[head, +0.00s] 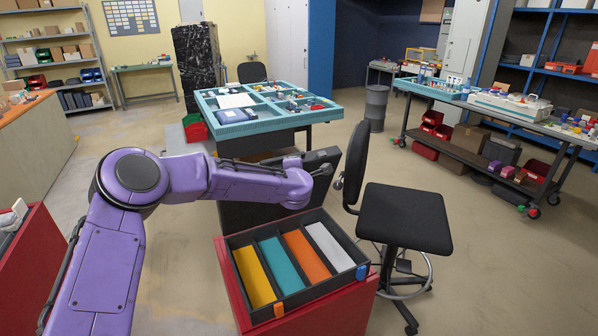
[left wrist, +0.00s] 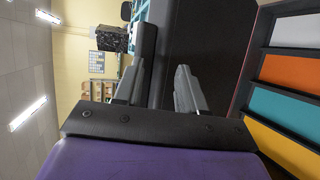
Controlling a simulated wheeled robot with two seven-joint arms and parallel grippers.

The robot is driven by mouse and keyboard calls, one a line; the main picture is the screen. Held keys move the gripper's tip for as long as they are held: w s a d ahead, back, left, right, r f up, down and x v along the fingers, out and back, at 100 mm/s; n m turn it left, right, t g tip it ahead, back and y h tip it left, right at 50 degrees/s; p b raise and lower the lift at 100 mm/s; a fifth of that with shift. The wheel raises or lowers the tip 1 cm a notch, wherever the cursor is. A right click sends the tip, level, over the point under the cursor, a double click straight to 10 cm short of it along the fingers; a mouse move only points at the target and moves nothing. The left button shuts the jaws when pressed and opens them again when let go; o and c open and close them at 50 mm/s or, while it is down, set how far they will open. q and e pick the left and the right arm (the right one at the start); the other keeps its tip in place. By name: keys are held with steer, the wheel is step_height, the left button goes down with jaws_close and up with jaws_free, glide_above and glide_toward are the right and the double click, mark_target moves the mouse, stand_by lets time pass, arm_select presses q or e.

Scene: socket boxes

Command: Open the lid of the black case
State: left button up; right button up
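The black case (head: 318,290) sits on a red stand, with yellow, teal, orange and white panels showing in its compartments. Its dark lid (head: 245,217) stands raised at the back, partly hidden by my left arm. In the left wrist view the lid (left wrist: 212,45) is a large dark panel beside the colored compartments. My left gripper (left wrist: 158,88) is by the lid's edge, with its two fingers apart and one finger in front of the panel. My right gripper is out of view.
A black swivel chair (head: 403,217) stands close to the right of the case. A teal divided tray (head: 236,130) on a table is behind the lid. A workbench (head: 490,118) with small parts is at the right. Open floor lies at the far right.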

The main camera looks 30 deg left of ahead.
arm_select(q)
steer(key=s, duration=0.1)
steer(key=s+r, duration=0.1)
steer(key=shift+s+a+r, duration=0.2)
steer(key=shift+s+a, duration=0.2)
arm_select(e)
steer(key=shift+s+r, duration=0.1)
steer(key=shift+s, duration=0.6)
arm_select(q)
steer(key=shift+a, duration=0.1)
